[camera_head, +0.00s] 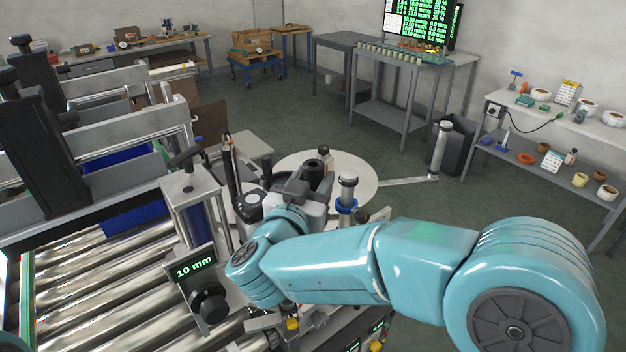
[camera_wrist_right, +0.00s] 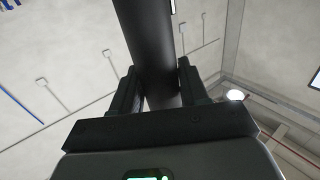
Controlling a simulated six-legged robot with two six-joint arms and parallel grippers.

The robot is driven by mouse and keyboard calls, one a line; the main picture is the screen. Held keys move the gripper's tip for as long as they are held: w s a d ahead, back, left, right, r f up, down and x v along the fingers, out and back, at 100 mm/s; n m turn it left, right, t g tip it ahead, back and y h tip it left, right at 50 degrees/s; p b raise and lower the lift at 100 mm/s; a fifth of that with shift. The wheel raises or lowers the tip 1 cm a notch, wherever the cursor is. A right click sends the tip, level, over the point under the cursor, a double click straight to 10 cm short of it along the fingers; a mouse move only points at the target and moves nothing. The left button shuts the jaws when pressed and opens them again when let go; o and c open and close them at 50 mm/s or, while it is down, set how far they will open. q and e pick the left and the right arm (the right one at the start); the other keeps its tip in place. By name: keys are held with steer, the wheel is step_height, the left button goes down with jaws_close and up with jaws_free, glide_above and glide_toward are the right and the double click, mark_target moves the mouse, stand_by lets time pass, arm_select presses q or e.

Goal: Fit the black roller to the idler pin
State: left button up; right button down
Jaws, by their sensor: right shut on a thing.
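The black roller (camera_wrist_right: 150,45) stands between the two dark fingers of my right gripper (camera_wrist_right: 157,88) in the wrist view, and the jaws are shut on it. In the head view my right gripper (camera_head: 300,192) is beyond my teal wrist, among the labeller parts. A dark round end (camera_head: 314,172) shows there, probably the roller's. A metal post with a blue collar (camera_head: 348,190) stands just right of the gripper. I cannot tell which upright is the idler pin, or whether the roller touches it. My left gripper is not in view.
A roller conveyor (camera_head: 100,285) runs along the lower left, with a "10 mm" display (camera_head: 194,266) and a black knob (camera_head: 209,303) close to my wrist. A pale round disc (camera_head: 358,176) lies behind the gripper. A shelf bench (camera_head: 560,124) stands at the right.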

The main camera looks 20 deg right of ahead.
steer(key=shift+r, duration=0.1)
steer(key=shift+f+b, duration=5.3)
steer(key=shift+f, duration=1.9)
steer(key=shift+c, duration=2.4)
jaws_free()
steer(key=shift+r, duration=0.1)
steer(key=shift+s, duration=0.1)
steer(key=shift+s+a, duration=0.25)
steer(key=shift+a, duration=0.05)
steer(key=b+v, duration=0.2)
steer(key=v, duration=1.3)
steer(key=shift+s, duration=0.2)
steer(key=shift+a, duration=0.15)
